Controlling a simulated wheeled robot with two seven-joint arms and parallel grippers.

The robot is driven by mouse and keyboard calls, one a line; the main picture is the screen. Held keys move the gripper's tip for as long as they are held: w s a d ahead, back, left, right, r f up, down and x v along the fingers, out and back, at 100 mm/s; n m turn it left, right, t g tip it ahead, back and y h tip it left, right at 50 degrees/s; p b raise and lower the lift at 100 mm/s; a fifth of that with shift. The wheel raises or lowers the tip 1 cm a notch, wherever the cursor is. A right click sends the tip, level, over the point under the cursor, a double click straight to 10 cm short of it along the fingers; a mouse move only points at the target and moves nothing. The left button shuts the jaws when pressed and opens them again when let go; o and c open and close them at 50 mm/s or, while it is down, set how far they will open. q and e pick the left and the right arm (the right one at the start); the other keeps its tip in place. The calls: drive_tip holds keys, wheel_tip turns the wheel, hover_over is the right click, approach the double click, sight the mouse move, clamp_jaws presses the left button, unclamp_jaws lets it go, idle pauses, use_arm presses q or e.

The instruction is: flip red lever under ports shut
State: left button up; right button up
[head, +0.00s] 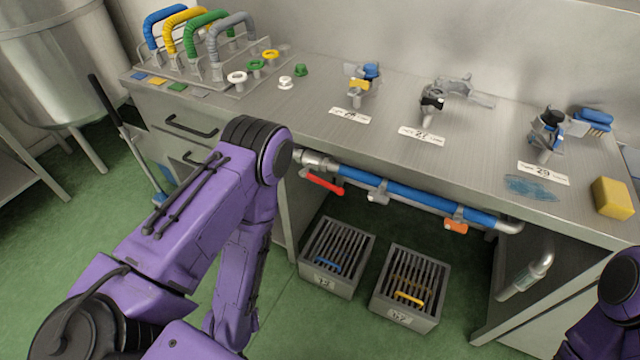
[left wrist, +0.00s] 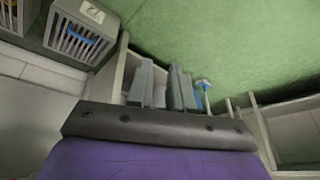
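The red lever (head: 324,183) is under the bench's front edge, below the left end of a blue pipe (head: 415,197) with metal fittings. It slants down to the right, roughly along the pipe. My left arm stands left of it in the head view, and its forearm goes down, so the left gripper is out of that view. In the left wrist view the two grey fingers of my left gripper (left wrist: 162,82) stand a little apart with nothing seen between them. The lever is not seen there. Only part of my right arm shows at the head view's lower right.
A grey lever (head: 378,192) and an orange lever (head: 456,226) hang along the same pipe. Two slatted crates (head: 312,286) (head: 385,314) stand on the green floor below. A broom (head: 125,130) leans at the left. The bench top (head: 310,95) carries valves and a yellow sponge (head: 612,198).

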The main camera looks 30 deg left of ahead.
use_arm(q)
drive_tip(key=w+r+p, duration=0.1)
drive_tip(key=w+r, duration=0.1)
drive_tip(key=shift+w+d+r+t+p, duration=0.1)
drive_tip(key=shift+d+r+t+p, duration=0.05)
drive_tip(key=shift+r+t+p, duration=0.2)
clamp_jaws()
drive_tip(key=w+d+r+m+t+h+p, duration=0.1)
drive_tip(key=w+d+r+m+t+p, duration=0.1)
drive_tip(key=w+r, duration=0.8)
drive_tip(key=w+d+r+m+t+h+p, duration=0.1)
drive_tip(key=w+d+r+m+t+p, duration=0.2)
drive_tip(key=w+r+t, duration=0.6)
drive_tip(key=shift+w+d+r+m+h, duration=0.3)
drive_tip(key=shift+w+d+r+m, duration=0.35)
drive_tip(key=shift+d+m, duration=0.75)
drive_tip(key=shift+a+m, duration=0.3)
drive_tip(key=p, duration=0.3)
hover_over(324, 185)
drive_tip(key=s+d, duration=0.2)
drive_tip(key=s, duration=0.3)
wheel_tip(324, 185, down, 2)
drive_tip(key=f, duration=0.1)
drive_tip(key=w+f, duration=0.2)
drive_tip(key=f, duration=0.1)
drive_tip(key=shift+w+a+f, duration=0.1)
drive_tip(key=shift+w+a, duration=0.1)
